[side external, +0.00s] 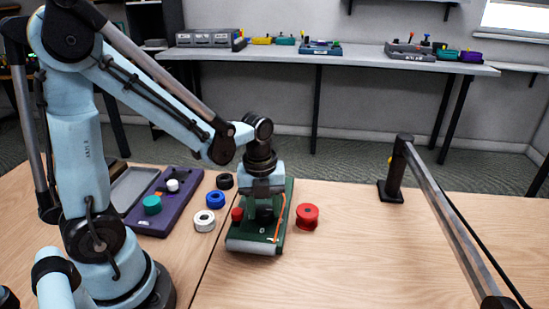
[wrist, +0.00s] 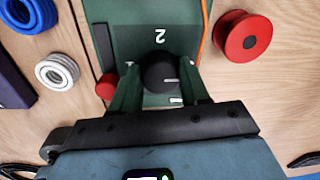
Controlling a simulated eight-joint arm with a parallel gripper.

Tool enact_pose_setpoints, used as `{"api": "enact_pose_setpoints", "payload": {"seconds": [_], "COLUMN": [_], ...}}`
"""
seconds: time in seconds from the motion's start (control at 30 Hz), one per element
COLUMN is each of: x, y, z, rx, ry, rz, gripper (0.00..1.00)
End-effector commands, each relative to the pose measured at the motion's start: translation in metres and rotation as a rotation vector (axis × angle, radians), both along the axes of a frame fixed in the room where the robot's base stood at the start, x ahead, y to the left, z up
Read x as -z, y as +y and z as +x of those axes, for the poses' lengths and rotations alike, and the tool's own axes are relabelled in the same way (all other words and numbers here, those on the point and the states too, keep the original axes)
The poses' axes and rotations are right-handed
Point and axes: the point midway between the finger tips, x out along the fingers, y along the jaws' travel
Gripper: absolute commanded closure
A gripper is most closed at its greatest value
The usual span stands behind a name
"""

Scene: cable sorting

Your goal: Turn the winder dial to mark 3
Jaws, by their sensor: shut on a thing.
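The winder (side external: 252,243) is a green board with a pale front edge, lying on the table below my gripper (side external: 264,208). In the wrist view its green top (wrist: 125,20) carries a white 2 beyond the dial and another white mark, partly hidden, on the near side. The winder dial (wrist: 158,72) is a round black knob with a short white line pointing to the picture's right. My gripper (wrist: 160,78) has one finger on each side of the dial and is shut on it. Mark 3 cannot be made out.
A red spool (side external: 307,216) stands right of the winder; a red knob (side external: 237,214) sits at its left. White (side external: 204,220), blue (side external: 215,199) and black (side external: 225,181) rings lie to the left, beside a purple tray (side external: 155,228). An orange cable (side external: 281,215) runs along the winder. The right tabletop is largely clear.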

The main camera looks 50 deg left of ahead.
Motion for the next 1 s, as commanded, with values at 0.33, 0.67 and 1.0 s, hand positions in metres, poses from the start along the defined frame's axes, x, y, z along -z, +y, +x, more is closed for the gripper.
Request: {"api": "enact_pose_setpoints", "payload": {"seconds": [0.33,0.67,1.0], "x": [0.0,-0.002,-0.037], "y": [0.0,0.0,0.001], "z": [0.0,0.0,-0.001], "rx": [-0.002,-0.002,-0.002], "ry": [-0.001,-0.001,-0.001], "rz": [0.001,0.001,0.001], "gripper": [0.29,0.29,0.29]}}
